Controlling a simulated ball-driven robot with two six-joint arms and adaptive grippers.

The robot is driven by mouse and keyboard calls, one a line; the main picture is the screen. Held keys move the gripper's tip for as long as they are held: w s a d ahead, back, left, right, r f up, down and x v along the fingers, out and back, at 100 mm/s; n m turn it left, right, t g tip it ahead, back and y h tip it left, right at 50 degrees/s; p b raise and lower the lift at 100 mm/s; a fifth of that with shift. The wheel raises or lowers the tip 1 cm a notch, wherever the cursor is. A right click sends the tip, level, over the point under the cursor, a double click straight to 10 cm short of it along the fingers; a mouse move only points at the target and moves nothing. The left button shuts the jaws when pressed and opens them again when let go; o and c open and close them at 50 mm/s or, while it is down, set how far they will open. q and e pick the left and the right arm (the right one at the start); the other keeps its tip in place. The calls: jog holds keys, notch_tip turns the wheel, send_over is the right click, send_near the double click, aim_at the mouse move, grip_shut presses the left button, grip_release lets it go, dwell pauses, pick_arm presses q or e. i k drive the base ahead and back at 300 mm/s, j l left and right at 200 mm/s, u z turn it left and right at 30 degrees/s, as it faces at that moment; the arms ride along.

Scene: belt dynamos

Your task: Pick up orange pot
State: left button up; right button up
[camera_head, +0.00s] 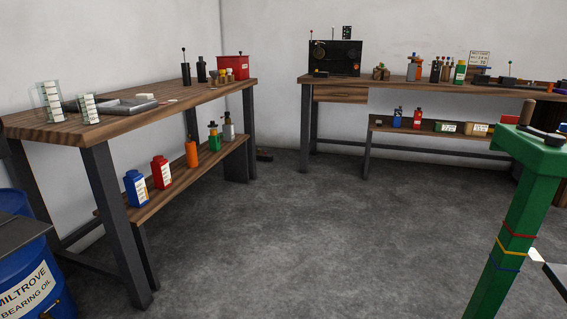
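A second, smaller orange container (414,72) stands on the far workbench against the back wall. I cannot tell from their shapes which one is the orange pot. Neither of my grippers shows in this view.
The left workbench (130,112) carries a tray and glass pieces. A blue bottle (136,189) shares its shelf. The far workbench (385,86) stands along the back. A blue oil drum (40,285) is at lower left, a green stand (515,235) at right. Grey floor between is clear.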

aim_at(190, 147)
jog(key=i+u, duration=0.15)
jog(key=i, duration=0.4)
jog(key=i+l+u, duration=0.1)
jog(key=i, duration=0.45)
jog(key=i+l+u, duration=0.15)
jog(key=i, duration=0.4)
jog(key=i+l+u, duration=0.15)
jog(key=i+u, duration=0.25)
jog(key=i+l+u, duration=0.2)
jog(key=u, duration=0.2)
jog(key=i+l+u, duration=0.25)
jog(key=u, duration=0.2)
jog(key=i+l+u, duration=0.15)
jog(key=l+u, duration=0.25)
jog(key=i+l+u, duration=0.1)
jog(key=l+u, duration=0.3)
jog(key=l, duration=0.15)
